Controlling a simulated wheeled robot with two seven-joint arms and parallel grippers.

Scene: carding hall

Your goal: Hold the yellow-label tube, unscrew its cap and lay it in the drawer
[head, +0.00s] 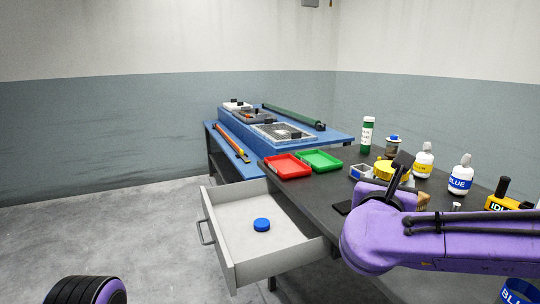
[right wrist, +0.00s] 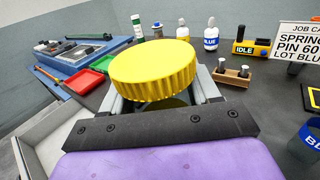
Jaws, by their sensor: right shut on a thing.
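A wide ribbed yellow cap (right wrist: 155,75) sits on top of a tube at my right gripper (right wrist: 160,98). The gripper is shut on the tube below the cap; the tube's body and label are mostly hidden. The yellow cap (head: 391,169) also shows in the head view, above the dark bench, partly covered by my right arm. The grey drawer (head: 238,250) stands open at the left of the bench. A blue cap (head: 261,224) lies on its floor. My left gripper is not in view.
Red (head: 287,166) and green (head: 318,160) trays sit by the bench's left edge. Yellow-label (head: 423,163) and blue-label (head: 460,175) bottles and a green bottle (head: 367,135) stand behind. A blue-label container (right wrist: 306,143) is at right. The drawer is clear around the blue cap.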

